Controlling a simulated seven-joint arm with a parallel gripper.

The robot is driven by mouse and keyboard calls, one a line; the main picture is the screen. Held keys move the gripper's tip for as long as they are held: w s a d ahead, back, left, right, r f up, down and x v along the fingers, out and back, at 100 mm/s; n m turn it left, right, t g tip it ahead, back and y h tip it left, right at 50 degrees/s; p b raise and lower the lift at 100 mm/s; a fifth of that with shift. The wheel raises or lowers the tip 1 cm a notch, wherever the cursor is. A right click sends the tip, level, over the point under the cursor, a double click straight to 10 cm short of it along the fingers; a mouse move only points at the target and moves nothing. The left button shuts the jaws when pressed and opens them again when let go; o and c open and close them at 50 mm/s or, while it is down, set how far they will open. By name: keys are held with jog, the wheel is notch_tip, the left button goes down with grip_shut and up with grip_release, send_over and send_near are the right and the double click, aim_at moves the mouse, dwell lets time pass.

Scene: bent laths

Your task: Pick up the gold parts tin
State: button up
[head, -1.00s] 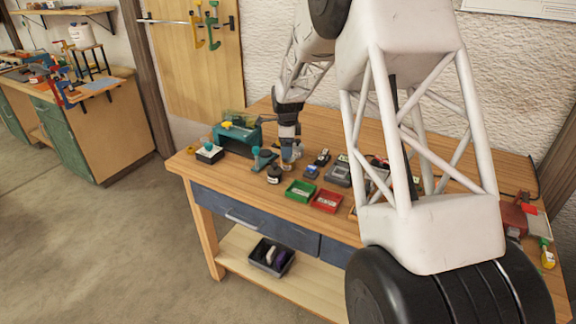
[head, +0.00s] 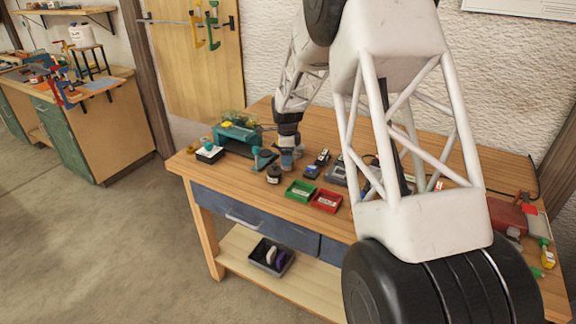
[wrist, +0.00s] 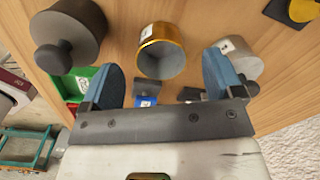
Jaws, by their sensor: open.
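The gold parts tin (wrist: 161,50) is a short cylinder with a shiny gold rim and a white label on its side. In the wrist view it stands on the wooden bench, in line with the gap between my two blue fingers. My gripper (wrist: 162,68) is open, with a finger toward each side of the tin. I see no contact, and how far the fingertips are from it is hard to judge. In the head view my gripper (head: 287,160) is low over the left half of the bench, and I cannot make out the gold tin there.
A dark knobbed jar (wrist: 70,35) stands left of the tin and a grey labelled tin (wrist: 240,62) stands close on the right. Green (head: 300,190) and red (head: 326,201) trays lie near the bench front. A teal machine (head: 238,137) stands at the left.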

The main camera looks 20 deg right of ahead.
jog(key=shift+w+f, duration=0.1)
jog(key=shift+f, duration=1.9)
jog(key=shift+c, duration=0.5)
jog(key=c, duration=0.9)
